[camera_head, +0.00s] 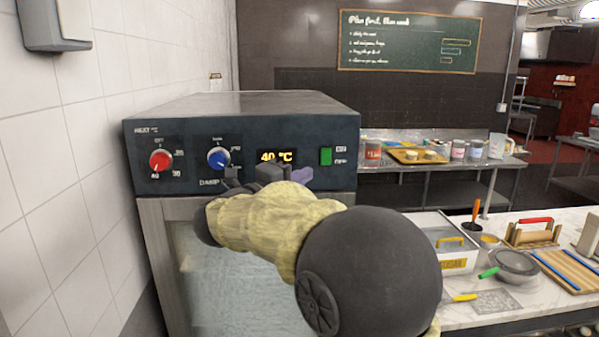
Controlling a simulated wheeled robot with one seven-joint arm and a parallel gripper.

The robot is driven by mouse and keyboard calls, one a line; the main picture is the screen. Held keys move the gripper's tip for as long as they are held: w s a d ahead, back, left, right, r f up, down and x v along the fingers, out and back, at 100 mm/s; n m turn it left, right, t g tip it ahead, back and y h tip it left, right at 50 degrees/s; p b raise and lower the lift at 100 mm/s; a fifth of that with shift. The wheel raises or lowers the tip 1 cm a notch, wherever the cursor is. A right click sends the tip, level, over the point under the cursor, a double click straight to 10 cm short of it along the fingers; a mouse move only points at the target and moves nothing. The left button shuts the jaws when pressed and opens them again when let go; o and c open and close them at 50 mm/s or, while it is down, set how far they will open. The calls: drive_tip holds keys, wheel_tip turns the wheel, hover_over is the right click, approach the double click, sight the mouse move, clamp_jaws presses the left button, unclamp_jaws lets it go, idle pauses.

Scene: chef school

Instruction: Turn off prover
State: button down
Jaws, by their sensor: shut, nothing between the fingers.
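The prover (250,108) is a dark cabinet with a glass door below, at the left centre of the head view. Its panel has a red knob (160,161) under "HEAT °C", a blue knob (218,157) marked "DAMP", and a lit display (277,156) reading 40 °C. My gripper (236,182) is in front of the panel, just below the blue knob, shut and empty. My arm hides the panel's lower edge and part of the door. I cannot tell whether the fingers touch the panel.
A tiled wall (60,190) stands close on the left. On the right, a marble counter (475,312) holds a white bin (452,262), a sieve (515,265) and a wooden board (562,268).

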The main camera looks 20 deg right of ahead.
sight(330, 153)
drive_tip(key=w+d+p, duration=0.4)
drive_tip(key=d, duration=0.1)
drive_tip(key=w+d+r+p, duration=0.1)
drive_tip(key=w+d+p, duration=0.1)
drive_tip(key=w, duration=0.1)
drive_tip(key=shift+w+d+r, duration=0.1)
drive_tip(key=shift+d, duration=0.05)
drive_tip(key=shift+d, duration=0.1)
drive_tip(key=shift+w+d, duration=0.15)
drive_tip(key=shift+d, duration=0.05)
drive_tip(key=shift+a, duration=0.3)
drive_tip(key=shift+b, duration=0.45)
